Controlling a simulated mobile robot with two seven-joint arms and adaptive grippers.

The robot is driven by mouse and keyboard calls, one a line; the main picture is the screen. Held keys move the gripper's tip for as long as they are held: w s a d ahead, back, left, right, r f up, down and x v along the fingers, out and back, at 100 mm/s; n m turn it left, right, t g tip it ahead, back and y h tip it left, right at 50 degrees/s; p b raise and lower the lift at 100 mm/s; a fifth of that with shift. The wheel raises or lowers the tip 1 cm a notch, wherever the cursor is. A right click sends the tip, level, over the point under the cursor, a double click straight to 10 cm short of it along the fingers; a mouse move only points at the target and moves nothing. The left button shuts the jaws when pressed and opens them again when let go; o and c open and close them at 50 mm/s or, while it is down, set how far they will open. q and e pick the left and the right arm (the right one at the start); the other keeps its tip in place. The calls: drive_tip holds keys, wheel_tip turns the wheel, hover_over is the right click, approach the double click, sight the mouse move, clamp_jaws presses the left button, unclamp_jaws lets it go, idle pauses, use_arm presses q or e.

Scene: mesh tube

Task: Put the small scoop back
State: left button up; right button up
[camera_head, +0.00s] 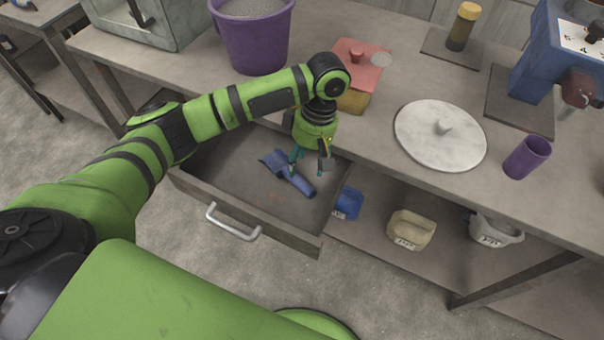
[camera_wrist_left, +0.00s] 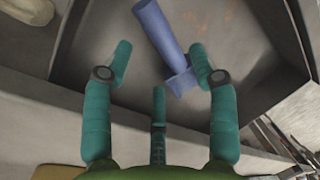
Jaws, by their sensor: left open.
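A small blue scoop (camera_head: 298,181) lies on the floor of the open drawer (camera_head: 222,192). My left gripper (camera_head: 308,167) is over the drawer, close to the scoop and partly in front of it. In the left wrist view, the fingers of my left gripper (camera_wrist_left: 161,55) are spread apart. There the scoop's blue handle (camera_wrist_left: 157,28) points away, and its wider end is beside the right fingertip. Nothing is held between the fingers. I cannot tell whether a finger touches the scoop. My right gripper is not in view.
On the table stand a purple bucket (camera_head: 254,40), a red-lidded box (camera_head: 355,75), a round marble lid (camera_head: 440,136), a purple cup (camera_head: 527,157) and a blue machine (camera_head: 545,55). Several containers, including a beige one (camera_head: 411,229), sit on the lower shelf. The drawer's metal handle (camera_head: 232,224) faces out.

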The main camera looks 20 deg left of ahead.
use_arm(q)
drive_tip(key=v, duration=0.5)
drive_tip(key=shift+r, duration=0.15)
